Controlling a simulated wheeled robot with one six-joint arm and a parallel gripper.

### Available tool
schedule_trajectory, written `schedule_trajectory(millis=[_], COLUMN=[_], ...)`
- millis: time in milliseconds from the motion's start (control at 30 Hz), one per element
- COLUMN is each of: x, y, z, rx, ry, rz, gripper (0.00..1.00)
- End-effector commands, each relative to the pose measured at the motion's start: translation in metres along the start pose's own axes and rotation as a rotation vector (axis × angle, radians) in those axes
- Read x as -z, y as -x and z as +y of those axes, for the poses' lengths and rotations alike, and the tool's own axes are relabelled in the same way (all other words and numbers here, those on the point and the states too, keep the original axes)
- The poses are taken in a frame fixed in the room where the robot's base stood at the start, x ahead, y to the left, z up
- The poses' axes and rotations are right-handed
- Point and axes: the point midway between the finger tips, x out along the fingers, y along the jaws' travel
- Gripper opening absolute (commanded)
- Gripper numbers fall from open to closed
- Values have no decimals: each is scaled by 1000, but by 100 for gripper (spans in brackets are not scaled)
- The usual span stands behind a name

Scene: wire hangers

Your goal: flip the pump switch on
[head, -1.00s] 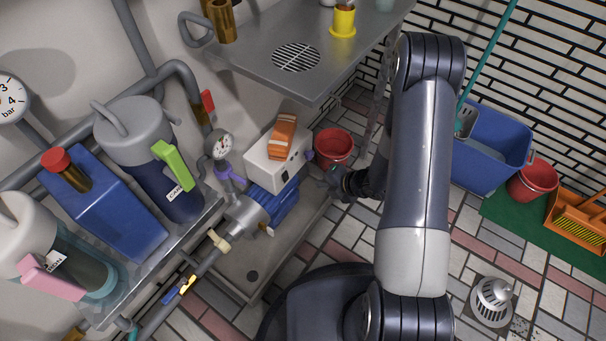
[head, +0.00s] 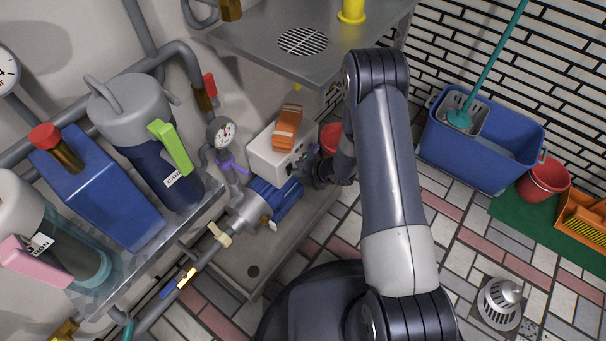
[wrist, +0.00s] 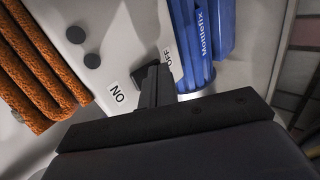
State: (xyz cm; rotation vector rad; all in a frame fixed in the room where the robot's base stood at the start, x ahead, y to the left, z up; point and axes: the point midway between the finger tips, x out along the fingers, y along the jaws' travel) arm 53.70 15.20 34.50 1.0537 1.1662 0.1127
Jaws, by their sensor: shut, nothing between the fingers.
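The pump's control box (head: 262,160) is white and sits on top of the blue pump motor (head: 287,199). In the wrist view the box face (wrist: 120,48) carries an ON label (wrist: 117,94) and an OFF label (wrist: 167,57). A dark switch (wrist: 143,73) lies between the labels, mostly hidden behind my fingers, so its position cannot be told. My gripper (head: 308,172) is shut and empty. In the wrist view its fingertips (wrist: 154,72) are at the switch, close to or touching it.
A folded orange cloth (head: 287,127) lies on the box. Two dark round knobs (wrist: 84,47) stand on the box face. The motor's blue ribs (wrist: 207,40) are right beside my fingers. A metal shelf (head: 330,62) hangs above, and a red bucket (head: 331,138) stands behind my arm.

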Motion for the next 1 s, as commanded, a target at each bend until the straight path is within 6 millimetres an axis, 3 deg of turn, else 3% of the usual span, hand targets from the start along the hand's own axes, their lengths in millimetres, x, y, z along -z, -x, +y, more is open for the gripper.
schedule_trajectory(millis=[267, 600, 1000], x=[0, 0, 1], y=[-1, -15, -14], z=[0, -5, -3], rx=[0, -3, -3], ry=[0, 3, 3], rz=[0, 1, 2], gripper=[0, 0, 0])
